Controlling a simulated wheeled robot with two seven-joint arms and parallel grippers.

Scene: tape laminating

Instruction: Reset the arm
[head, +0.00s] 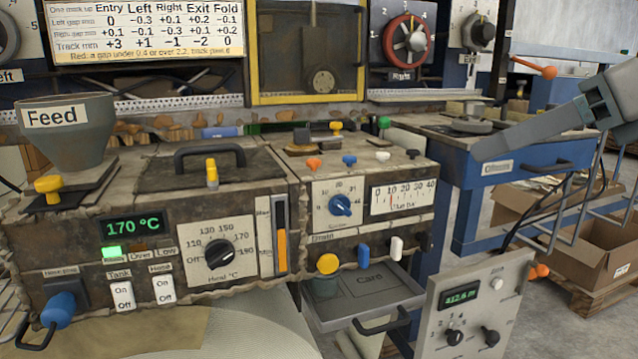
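My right gripper (482,142) comes in from the right edge at the height of the blue side bench. Its grey tapered end points left, just above the drawer front. I see it from the side, so the gap between its fingers does not show. Nothing is visibly held at its tip. It seems apart from the bench, but the depth is hard to judge. My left gripper is not in view.
The laminating machine (150,190) with its Feed hopper (68,135) fills the left and middle. A tray (365,288) sticks out below it. The blue bench (470,200) stands right, a control box (468,308) stands in front, and cardboard boxes (600,262) lie behind.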

